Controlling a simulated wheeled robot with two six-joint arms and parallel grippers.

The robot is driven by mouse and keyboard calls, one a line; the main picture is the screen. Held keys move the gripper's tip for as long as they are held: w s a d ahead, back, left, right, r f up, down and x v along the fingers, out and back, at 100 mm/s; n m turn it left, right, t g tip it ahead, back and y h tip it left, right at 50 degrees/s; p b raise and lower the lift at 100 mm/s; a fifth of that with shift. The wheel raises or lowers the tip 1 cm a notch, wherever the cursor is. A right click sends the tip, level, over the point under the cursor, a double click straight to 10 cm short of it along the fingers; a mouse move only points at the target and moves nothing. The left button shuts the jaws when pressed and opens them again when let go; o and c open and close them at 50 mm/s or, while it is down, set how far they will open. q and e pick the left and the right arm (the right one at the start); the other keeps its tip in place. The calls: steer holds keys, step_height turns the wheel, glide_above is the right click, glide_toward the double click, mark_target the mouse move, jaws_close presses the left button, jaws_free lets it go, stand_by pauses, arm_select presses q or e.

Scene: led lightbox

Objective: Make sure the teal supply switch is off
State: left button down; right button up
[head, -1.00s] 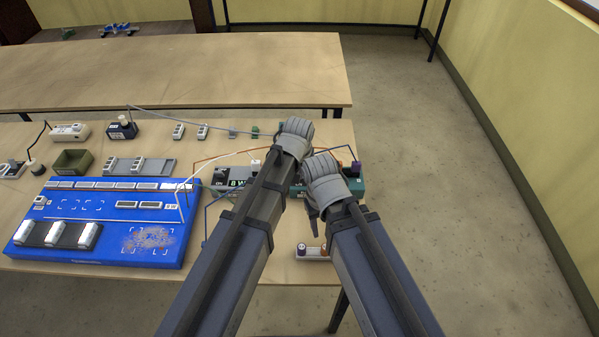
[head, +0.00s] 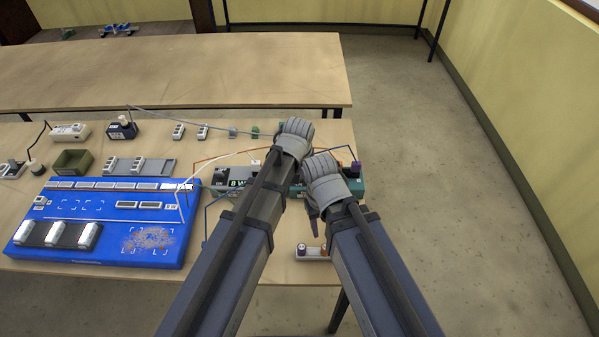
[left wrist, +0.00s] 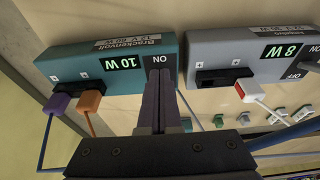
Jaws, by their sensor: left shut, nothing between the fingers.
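The teal supply (left wrist: 110,72) shows in the left wrist view with a lit green "10 W" display and the word ON, upside down, near its end. It also shows in the head view (head: 356,189), partly behind my arms. My left gripper (left wrist: 160,85) is shut and empty, with its fingertips at the teal supply just by the ON marking. The fingers cover the switch, so its position cannot be seen. In the head view the left hand (head: 296,132) hides its own fingertips. My right gripper (head: 320,180) is in front of the supplies, its fingers mostly hidden.
A grey supply (left wrist: 250,58) with an "8 W" display stands beside the teal one. Purple (left wrist: 58,104) and orange (left wrist: 89,101) plugs with wires sit in the teal supply. A blue lightbox board (head: 105,235) lies to the left. A small terminal strip (head: 312,254) is near the front edge.

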step_height(320, 180, up, 7)
steer(key=p, duration=0.6)
steer(key=shift+p, duration=0.4)
